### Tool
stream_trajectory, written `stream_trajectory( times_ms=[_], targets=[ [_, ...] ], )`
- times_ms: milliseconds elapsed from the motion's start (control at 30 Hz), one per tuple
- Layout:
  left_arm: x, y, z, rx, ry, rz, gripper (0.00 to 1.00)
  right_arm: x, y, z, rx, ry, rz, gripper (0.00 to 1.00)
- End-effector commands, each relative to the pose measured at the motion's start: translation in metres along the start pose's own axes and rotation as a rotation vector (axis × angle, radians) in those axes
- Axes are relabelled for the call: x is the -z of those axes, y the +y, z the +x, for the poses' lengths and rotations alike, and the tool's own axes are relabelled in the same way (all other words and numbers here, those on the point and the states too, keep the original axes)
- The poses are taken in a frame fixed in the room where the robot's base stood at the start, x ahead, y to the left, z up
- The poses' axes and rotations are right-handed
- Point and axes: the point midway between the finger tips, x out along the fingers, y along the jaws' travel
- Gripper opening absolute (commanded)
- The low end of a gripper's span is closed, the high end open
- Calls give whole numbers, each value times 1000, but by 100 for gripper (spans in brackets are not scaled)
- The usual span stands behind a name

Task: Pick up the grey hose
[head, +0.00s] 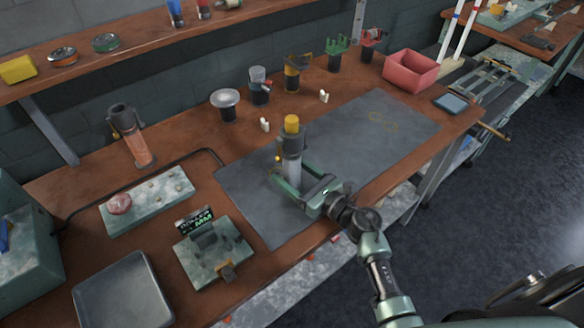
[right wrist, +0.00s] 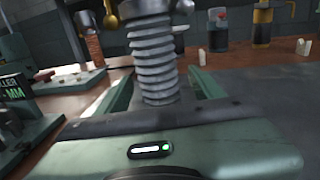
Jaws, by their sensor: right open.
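The grey hose (head: 294,170) is a ribbed grey cylinder standing upright on the dark mat, below a dark fitting (head: 291,145) with a yellow cap (head: 292,123). In the right wrist view the ribbed hose (right wrist: 154,60) rises between my green fingers, and its top is cut off by the frame. My right gripper (head: 288,177) is open, with one finger on each side of the hose's lower part. In the right wrist view gaps show between the hose and both fingers. My left gripper is in neither view.
The dark mat (head: 390,125) is mostly clear to the right. A orange tube (head: 138,150) stands at the left. Small stands, a silver dish (head: 225,98) and a red bin (head: 411,70) line the back. A control box (head: 213,255) and grey tray (head: 122,293) lie at front left.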

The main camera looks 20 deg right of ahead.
Motion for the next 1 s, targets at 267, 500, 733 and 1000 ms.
stream_trajectory(
  times_ms=[267, 500, 733, 1000],
  targets=[
    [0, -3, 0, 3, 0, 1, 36, 0, 0, 0, 0, 0, 0, 3],
    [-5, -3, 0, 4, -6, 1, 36, -2, 0, 0, 0, -3, 0, 0],
    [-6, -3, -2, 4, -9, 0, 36, -10, -1, 0, -1, -3, -2, 0],
    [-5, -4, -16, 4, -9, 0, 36, -64, 0, 0, -2, -6, -9, 0]
  ],
)
